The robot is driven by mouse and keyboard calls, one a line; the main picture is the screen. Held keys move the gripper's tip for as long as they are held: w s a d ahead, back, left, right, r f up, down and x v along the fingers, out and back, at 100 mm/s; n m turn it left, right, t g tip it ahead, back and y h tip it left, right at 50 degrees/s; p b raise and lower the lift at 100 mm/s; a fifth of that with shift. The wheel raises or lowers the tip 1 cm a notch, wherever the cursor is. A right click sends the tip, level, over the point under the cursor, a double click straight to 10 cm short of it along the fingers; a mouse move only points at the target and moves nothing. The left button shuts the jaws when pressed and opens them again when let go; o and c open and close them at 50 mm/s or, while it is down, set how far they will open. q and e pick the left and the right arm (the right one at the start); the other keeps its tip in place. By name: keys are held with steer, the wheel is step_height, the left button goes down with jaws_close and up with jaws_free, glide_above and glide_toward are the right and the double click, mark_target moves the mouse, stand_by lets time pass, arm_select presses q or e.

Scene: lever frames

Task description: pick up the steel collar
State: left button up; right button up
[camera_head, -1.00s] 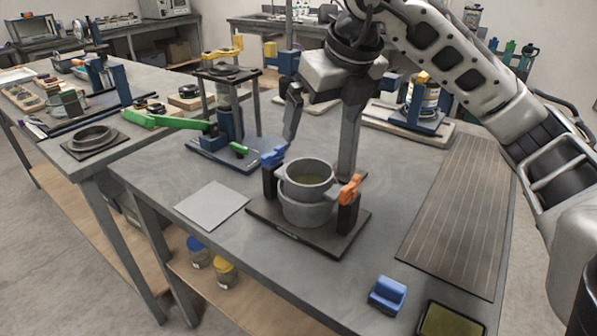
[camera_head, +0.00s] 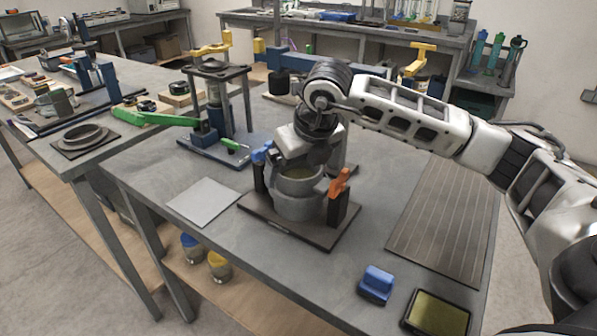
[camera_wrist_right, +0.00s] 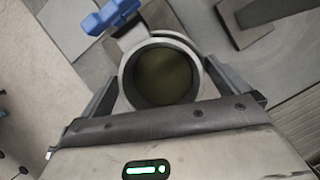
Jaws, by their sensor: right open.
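The steel collar (camera_head: 300,186) is a grey ring seated on a round grey body in a dark fixture (camera_head: 297,229). A blue clamp handle (camera_head: 262,153) stands at its left and an orange one (camera_head: 340,181) at its right. My right gripper (camera_head: 303,165) is low over the collar, pointing down, and hides part of its rim. In the right wrist view the open fingers (camera_wrist_right: 163,62) lie on either side of the collar (camera_wrist_right: 126,76), with the dark olive inside showing. I cannot tell whether the fingers touch it. My left gripper is not in view.
A grey square plate (camera_head: 204,201) lies left of the fixture. A press with a green lever (camera_head: 158,117) stands behind it. A blue block (camera_head: 376,284) and an olive-topped tray (camera_head: 437,314) lie at the front right. A ribbed dark mat (camera_head: 440,220) covers the right side.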

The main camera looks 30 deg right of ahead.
steer(key=c, duration=1.2)
steer(key=shift+w, duration=0.1)
steer(key=shift+c, duration=0.5)
steer(key=shift+r, duration=0.15)
